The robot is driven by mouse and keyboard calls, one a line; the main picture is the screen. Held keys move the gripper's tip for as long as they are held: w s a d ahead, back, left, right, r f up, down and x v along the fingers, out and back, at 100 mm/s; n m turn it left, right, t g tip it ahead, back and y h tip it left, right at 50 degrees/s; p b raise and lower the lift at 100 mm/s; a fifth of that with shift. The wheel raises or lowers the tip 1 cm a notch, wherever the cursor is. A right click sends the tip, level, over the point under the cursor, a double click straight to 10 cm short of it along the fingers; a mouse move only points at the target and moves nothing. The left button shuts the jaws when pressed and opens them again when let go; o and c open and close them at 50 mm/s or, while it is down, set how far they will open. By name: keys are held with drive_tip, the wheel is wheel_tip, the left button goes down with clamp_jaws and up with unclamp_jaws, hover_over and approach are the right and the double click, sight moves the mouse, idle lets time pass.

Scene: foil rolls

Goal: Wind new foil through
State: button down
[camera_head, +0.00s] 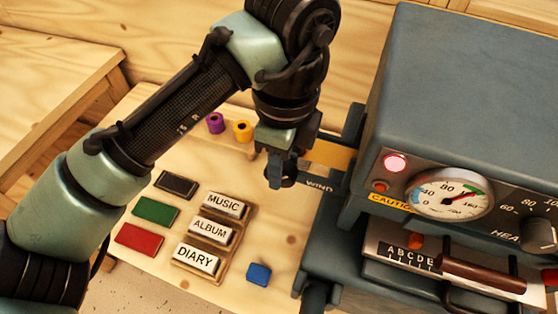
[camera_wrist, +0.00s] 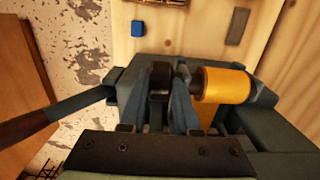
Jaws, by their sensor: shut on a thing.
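My gripper (camera_head: 280,175) reaches down at the left side of the grey foil machine (camera_head: 450,70), beside the word WIND. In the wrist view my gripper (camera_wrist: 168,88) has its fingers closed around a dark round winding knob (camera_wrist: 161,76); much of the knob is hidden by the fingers. A gold foil roll (camera_wrist: 226,84) sits just right of the fingers in that view, apart from them. In the head view a gold foil strip (camera_head: 332,154) shows between my gripper and the machine. A purple roll (camera_head: 215,123) and a yellow roll (camera_head: 242,131) stand on the table behind.
Stamp blocks reading MUSIC (camera_head: 224,204), ALBUM (camera_head: 211,230) and DIARY (camera_head: 196,259) lie on the table. Black (camera_head: 176,185), green (camera_head: 155,210) and red (camera_head: 139,239) flat pieces lie left of them. A small blue block (camera_head: 258,273) lies near the front edge. The machine's red lamp (camera_head: 396,163) glows.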

drive_tip(key=shift+s+d+r+t+y+p, duration=0.1)
drive_tip(key=shift+r+t+y+p, duration=0.05)
drive_tip(key=shift+y+p, duration=0.4)
drive_tip(key=shift+d+r+t+y+p, duration=0.1)
drive_tip(key=shift+r+t+y+p, duration=0.05)
drive_tip(key=shift+y+p, duration=0.35)
drive_tip(key=shift+f+y+p, duration=0.1)
drive_tip(key=shift+y+p, duration=0.5)
drive_tip(key=shift+y, duration=0.15)
drive_tip(key=shift+f+t, duration=0.2)
drive_tip(key=shift+t, duration=0.1)
drive_tip(key=c, duration=0.6)
unclamp_jaws()
drive_tip(key=shift+c, duration=0.2)
wheel_tip(320, 180, up, 10)
